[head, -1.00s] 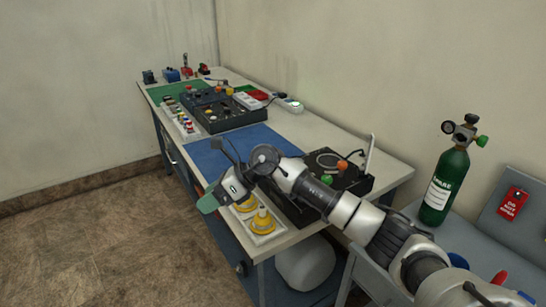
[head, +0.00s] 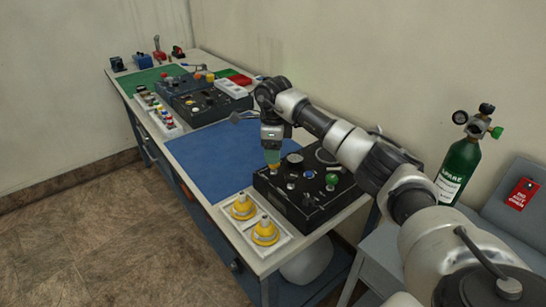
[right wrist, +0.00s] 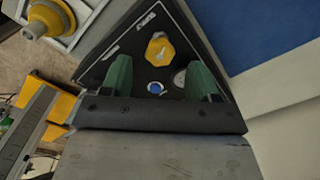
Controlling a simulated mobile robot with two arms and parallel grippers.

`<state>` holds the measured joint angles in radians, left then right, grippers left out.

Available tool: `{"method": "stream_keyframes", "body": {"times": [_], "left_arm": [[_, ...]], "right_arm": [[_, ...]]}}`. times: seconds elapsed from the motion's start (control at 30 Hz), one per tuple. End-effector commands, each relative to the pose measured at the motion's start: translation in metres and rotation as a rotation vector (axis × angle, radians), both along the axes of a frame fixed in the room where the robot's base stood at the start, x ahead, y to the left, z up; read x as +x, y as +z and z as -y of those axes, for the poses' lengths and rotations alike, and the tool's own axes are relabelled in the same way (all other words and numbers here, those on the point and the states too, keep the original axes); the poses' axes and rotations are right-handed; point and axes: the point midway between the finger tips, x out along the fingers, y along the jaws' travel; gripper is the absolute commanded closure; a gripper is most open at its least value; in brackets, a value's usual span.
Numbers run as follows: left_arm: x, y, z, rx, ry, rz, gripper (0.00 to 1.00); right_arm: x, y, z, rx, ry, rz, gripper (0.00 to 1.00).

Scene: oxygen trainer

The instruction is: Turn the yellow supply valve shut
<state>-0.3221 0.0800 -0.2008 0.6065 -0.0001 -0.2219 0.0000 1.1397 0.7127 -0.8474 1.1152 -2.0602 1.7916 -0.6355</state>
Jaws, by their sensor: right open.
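The yellow supply valve (right wrist: 160,48) is a faceted knob on a black trainer panel (right wrist: 142,40) in the right wrist view. In the head view the black panel (head: 296,212) sits at the near end of the bench. My right gripper (head: 272,162) points down over the panel's back left corner and largely hides the valve there. In the right wrist view its green fingertips (right wrist: 161,78) are open and apart, with the valve ahead, between their lines. My left gripper is not in view.
A blue button (right wrist: 155,87) and a gauge lie close to the fingers. A green knob (head: 332,179) is on the panel's right side. The blue mat (head: 215,160) is clear. A green bottle (head: 459,170) stands right.

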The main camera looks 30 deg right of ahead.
Motion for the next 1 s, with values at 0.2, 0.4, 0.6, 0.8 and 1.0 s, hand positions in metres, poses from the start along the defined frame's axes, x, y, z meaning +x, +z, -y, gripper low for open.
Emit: {"method": "stream_keyframes", "body": {"times": [0.2, 0.4, 0.6, 0.8, 1.0], "left_arm": [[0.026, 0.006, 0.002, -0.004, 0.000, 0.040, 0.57], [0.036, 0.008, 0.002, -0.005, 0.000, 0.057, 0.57], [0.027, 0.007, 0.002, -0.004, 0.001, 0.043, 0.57], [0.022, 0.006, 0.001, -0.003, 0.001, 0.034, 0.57], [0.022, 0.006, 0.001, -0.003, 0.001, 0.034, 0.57]], "right_arm": [[0.000, -0.028, 0.000, 0.001, -0.001, -0.002, 0.40], [0.000, -0.035, 0.000, 0.000, -0.001, 0.003, 0.40], [0.000, -0.035, 0.000, 0.001, 0.000, 0.002, 0.41], [0.000, -0.035, 0.000, 0.001, 0.000, 0.002, 0.72], [0.000, -0.035, 0.000, 0.001, -0.001, 0.002, 0.89]]}}
